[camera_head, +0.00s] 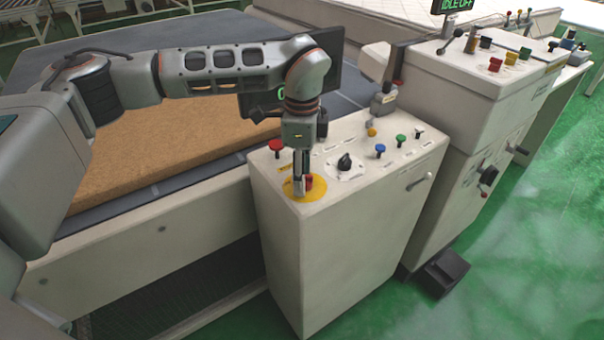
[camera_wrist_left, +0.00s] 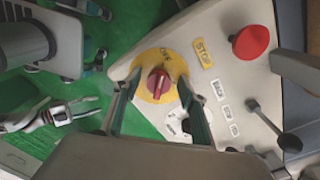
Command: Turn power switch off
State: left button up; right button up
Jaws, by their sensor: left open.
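The power switch is a red rotary knob on a yellow disc. In the head view the red knob (camera_head: 308,183) shows at the front left corner of the control box top, partly hidden by my left gripper (camera_head: 303,184). In the left wrist view the knob (camera_wrist_left: 159,84) lies between the two fingers of my left gripper (camera_wrist_left: 158,80). The fingers are open, one on each side, with a visible gap to the knob. I cannot tell their height over the disc. The yellow disc (camera_wrist_left: 172,60) bears dark lettering. My right gripper is not seen in the head view.
A red mushroom button (camera_wrist_left: 251,42) beside a STOP label stands close to the disc. The control box (camera_head: 330,250) also carries a black selector (camera_head: 345,162), blue, green and white buttons. A brown mattress (camera_head: 150,150) lies on the conveyor behind. A taller console (camera_head: 480,90) stands right.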

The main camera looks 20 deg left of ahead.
pick_arm(q)
jog(key=shift+r, duration=0.15)
notch_tip(320, 180, up, 12)
dwell(0.4)
dwell(0.3)
